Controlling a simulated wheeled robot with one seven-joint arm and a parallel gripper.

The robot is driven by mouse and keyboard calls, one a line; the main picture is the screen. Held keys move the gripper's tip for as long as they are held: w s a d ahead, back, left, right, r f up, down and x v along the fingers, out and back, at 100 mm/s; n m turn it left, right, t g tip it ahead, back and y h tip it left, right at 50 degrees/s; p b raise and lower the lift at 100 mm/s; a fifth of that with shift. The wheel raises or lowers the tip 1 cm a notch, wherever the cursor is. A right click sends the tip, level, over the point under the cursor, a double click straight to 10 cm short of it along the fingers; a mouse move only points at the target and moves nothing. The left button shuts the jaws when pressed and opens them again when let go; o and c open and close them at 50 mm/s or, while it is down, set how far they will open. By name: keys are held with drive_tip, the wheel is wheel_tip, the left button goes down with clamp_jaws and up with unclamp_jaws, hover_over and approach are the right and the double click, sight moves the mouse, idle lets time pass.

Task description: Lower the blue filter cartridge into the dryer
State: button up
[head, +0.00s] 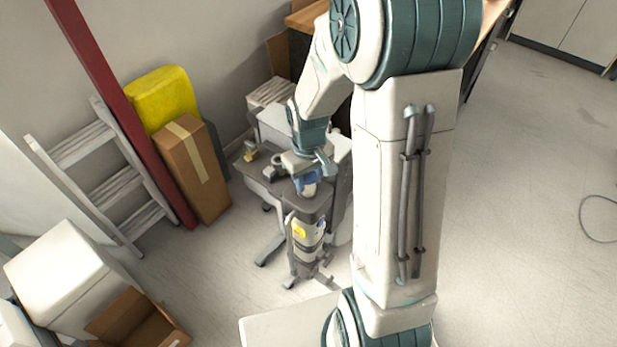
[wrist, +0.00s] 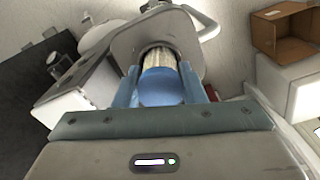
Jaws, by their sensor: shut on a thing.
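My gripper (head: 308,176) is shut on the blue filter cartridge (head: 307,187), above the grey dryer (head: 306,208). In the wrist view, the two fingers of my gripper (wrist: 160,76) lie on either side of the cartridge's blue end (wrist: 160,88). Its pale pleated part points away from me, at the round opening in the dryer's grey top (wrist: 124,44). The pleated part appears to be at or partly inside the opening; how deep it sits is hidden. In the head view my gripper covers part of the cartridge.
A grey-topped cart (head: 263,181) with small fittings stands beside the dryer. A brown carton (head: 190,170), a yellow container (head: 160,97), a red post (head: 120,105) and a ladder (head: 100,175) are to the left. An open box (head: 135,322) lies front left. The floor at right is mostly clear.

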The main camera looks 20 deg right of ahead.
drive_tip(key=shift+f, duration=0.2)
drive_tip(key=shift+f+b, duration=0.6)
drive_tip(key=shift+b, duration=0.05)
drive_tip(key=o, duration=1.1)
drive_tip(key=shift+r, duration=0.1)
drive_tip(key=shift+r, duration=0.1)
wheel_tip(320, 180, up, 14)
drive_tip(key=p, duration=0.1)
drive_tip(key=shift+f+p, duration=0.2)
drive_tip(key=shift+p, duration=0.15)
